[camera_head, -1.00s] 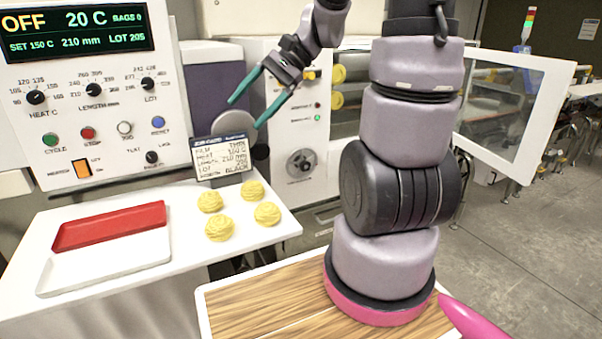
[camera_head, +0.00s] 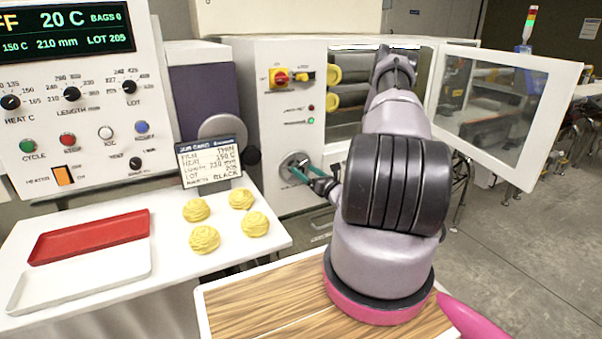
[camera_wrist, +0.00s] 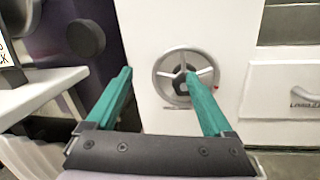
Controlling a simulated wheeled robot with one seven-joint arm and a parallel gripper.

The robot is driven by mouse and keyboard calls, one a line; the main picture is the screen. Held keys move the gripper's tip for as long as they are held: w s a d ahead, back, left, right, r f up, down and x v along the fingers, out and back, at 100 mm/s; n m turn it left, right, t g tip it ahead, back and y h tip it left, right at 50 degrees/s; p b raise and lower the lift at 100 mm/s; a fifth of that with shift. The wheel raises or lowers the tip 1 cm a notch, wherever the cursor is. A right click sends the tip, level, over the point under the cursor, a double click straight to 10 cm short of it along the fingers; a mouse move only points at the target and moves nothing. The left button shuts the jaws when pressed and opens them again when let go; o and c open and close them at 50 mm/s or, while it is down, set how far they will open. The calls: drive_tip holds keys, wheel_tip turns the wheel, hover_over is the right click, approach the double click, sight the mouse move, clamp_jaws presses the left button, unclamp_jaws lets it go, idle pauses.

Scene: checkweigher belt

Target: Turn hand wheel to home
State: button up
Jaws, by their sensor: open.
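The hand wheel (camera_wrist: 158,76) is a silver ring with spokes and a dark hub, on the white front panel of the machine. In the head view the hand wheel (camera_head: 287,166) is low on the cabinet front, partly covered by my gripper. My gripper (camera_head: 295,172) has green fingers pointing at the wheel. In the wrist view my gripper (camera_wrist: 157,74) is open and empty; its right finger overlaps the wheel's hub and right side, and its left finger is left of the wheel. I cannot tell whether a finger touches it. A small red mark shows at the wheel's right edge.
A job card (camera_head: 209,163) stands on the white table beside several yellow pasta nests (camera_head: 204,239). Red (camera_head: 90,237) and white (camera_head: 80,276) trays lie left. A clear guard door (camera_head: 493,105) stands open at right. A dark round knob (camera_wrist: 86,38) is left of the fingers.

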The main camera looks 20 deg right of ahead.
wheel_tip(320, 180, down, 5)
drive_tip(key=s+d+m+h, duration=0.2)
drive_tip(key=d+m+h, duration=0.1)
drive_tip(key=w, duration=1.1)
drive_tip(key=shift+a, duration=0.35)
drive_tip(key=shift+n, duration=0.3)
clamp_jaws()
